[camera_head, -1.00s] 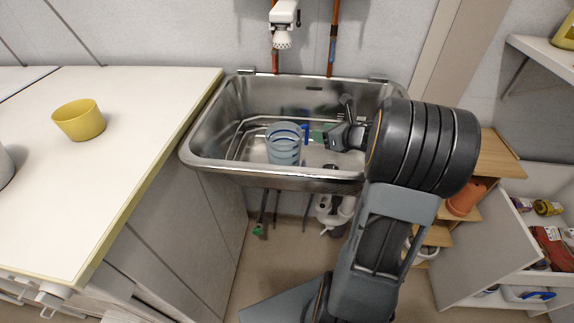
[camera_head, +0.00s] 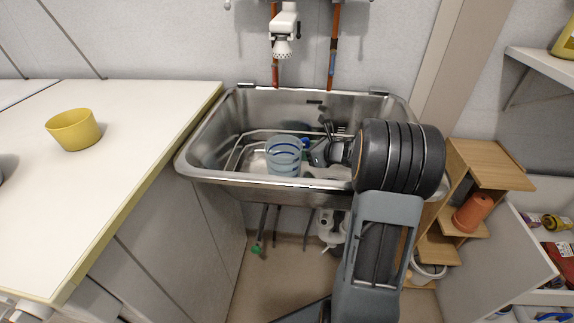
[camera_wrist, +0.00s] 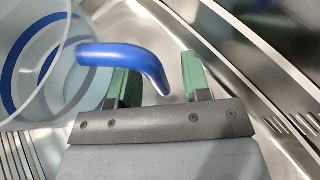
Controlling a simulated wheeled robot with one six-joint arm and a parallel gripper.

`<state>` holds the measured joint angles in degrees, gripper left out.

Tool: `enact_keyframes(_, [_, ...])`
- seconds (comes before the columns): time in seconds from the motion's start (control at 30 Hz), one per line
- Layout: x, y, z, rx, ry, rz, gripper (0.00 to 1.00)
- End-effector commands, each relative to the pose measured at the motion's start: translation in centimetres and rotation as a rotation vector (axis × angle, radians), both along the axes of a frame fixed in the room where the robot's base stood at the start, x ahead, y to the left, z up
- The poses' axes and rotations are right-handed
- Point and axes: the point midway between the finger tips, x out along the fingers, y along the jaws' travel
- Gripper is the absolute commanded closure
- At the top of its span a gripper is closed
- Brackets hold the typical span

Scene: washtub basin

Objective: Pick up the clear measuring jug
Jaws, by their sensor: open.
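The clear measuring jug (camera_head: 284,158) has blue bands and stands in the steel washtub basin (camera_head: 203,171). Its blue handle faces right, toward my gripper. In the wrist view the jug (camera_wrist: 42,62) fills the left side, and its blue handle (camera_wrist: 125,57) reaches between the two green fingers of my gripper (camera_wrist: 160,78). The handle lies nearer the left finger, and I cannot tell whether it touches it. The gripper is open. In the head view my arm partly hides the gripper (camera_head: 314,152) and the basin's right side.
A faucet (camera_head: 284,30) hangs above the basin's back. A pale counter (camera_head: 120,165) with a yellow bowl (camera_head: 74,130) is at the left. Wooden shelves (camera_head: 488,165) with a terracotta pot (camera_head: 472,213) stand at the right. Steel walls surround the gripper closely.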

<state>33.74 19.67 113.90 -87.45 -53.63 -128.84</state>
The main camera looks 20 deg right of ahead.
Motion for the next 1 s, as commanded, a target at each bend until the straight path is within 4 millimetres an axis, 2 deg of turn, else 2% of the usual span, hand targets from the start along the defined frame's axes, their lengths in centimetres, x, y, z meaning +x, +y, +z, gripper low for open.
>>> enact_keyframes(0.13, [-0.02,-0.01,0.03,0.0,0.0,0.0,0.58])
enact_keyframes(0.57, [-0.05,-0.02,0.03,0.0,0.0,0.0,0.99])
enact_keyframes(1.0, [-0.03,-0.02,0.12,0.001,-0.002,0.0,1.0])
